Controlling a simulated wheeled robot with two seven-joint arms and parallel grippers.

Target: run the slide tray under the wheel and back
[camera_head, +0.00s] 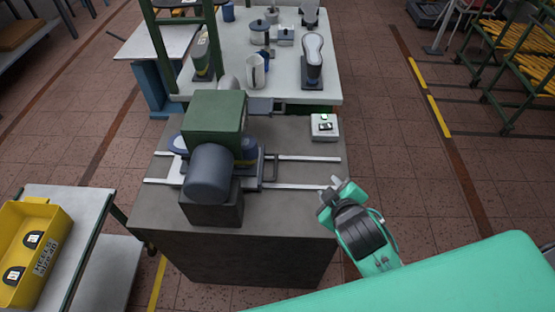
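The machine on the dark bench has a green housing (214,122) and a blue-grey motor cylinder (209,174). A blue-grey rounded part, perhaps the wheel (176,145), shows at its left side, mostly hidden by the housing. The slide tray (269,168) shows as a dark frame on two pale rails (308,158) to the right of the machine; its left part is hidden under the machine. My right gripper (329,187) is above the bench's front right, right of the tray and apart from it. Its two fingertips look apart, with nothing between them. My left gripper is not in view.
A white switch box (324,126) sits at the bench's back right. A white table (290,93) behind holds shoe lasts and pots. A yellow bin (32,252) stands on a side table at left.

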